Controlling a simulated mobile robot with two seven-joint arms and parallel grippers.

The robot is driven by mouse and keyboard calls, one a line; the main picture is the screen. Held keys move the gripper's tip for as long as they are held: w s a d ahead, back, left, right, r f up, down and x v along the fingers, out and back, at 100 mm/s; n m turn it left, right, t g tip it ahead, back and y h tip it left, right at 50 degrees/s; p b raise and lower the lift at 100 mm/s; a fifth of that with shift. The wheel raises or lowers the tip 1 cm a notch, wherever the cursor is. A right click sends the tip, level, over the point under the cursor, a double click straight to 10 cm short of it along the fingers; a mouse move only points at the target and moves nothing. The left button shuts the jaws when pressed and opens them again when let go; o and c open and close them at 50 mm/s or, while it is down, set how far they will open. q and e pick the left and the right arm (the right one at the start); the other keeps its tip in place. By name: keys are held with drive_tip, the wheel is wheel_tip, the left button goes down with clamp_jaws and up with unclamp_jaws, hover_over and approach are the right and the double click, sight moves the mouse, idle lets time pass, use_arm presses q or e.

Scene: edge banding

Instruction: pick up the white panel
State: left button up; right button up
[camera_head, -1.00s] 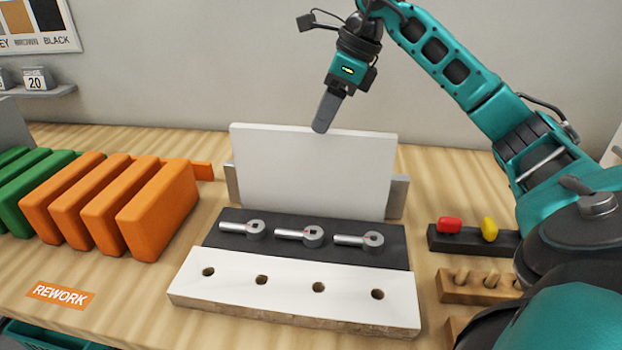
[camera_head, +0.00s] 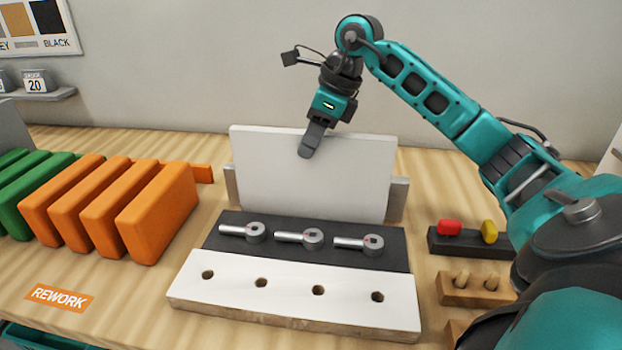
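The white panel (camera_head: 300,185) stands upright on its long edge at the back middle of the table, between two grey end supports. My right gripper (camera_head: 308,150) points down at the panel's top edge, with a finger overlapping the upper part of the panel's front face in the picture. The fingers line up one behind the other, so any gap between them is hidden. I cannot tell whether it touches the panel. My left gripper is not in view.
A black strip with several metal fittings (camera_head: 300,237) and a white drilled board (camera_head: 290,300) lie before the panel. Orange blocks (camera_head: 160,215) and green blocks (camera_head: 30,190) stand left. A black holder (camera_head: 470,243) and a wooden peg block (camera_head: 475,288) sit right.

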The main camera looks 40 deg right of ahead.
clamp_jaws()
drive_tip(key=shift+r, duration=0.1)
idle(0.9)
